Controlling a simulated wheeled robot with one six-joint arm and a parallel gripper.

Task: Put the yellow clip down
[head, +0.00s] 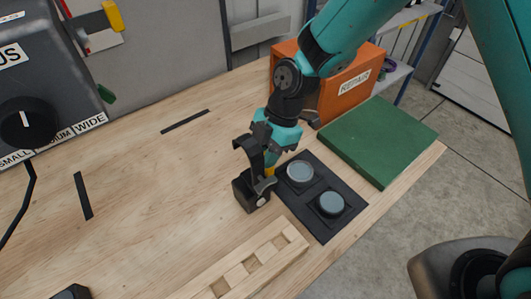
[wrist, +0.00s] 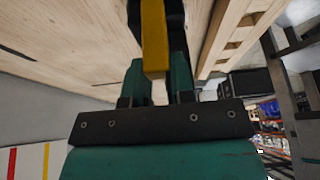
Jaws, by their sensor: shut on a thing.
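My gripper (head: 268,160) is low over the workbench, left of the black two-well tray. In the wrist view its two teal fingers (wrist: 156,72) are shut on a yellow bar, the yellow clip (wrist: 155,38). In the head view only a small bit of the yellow clip (head: 270,172) shows by the fingers. A black block (head: 246,193) with a hooked upper part is just left of it and seems to be at the bench surface. I cannot tell whether the block is joined to the clip or whether the clip touches the bench.
The black tray (head: 316,226) holds two grey round discs. A slotted wooden rack (head: 232,272) is in front, a green mat (head: 376,135) and an orange bin (head: 345,98) behind right. A dark machine (head: 45,80) stands left. The bench (head: 140,190) left of my gripper is mostly clear.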

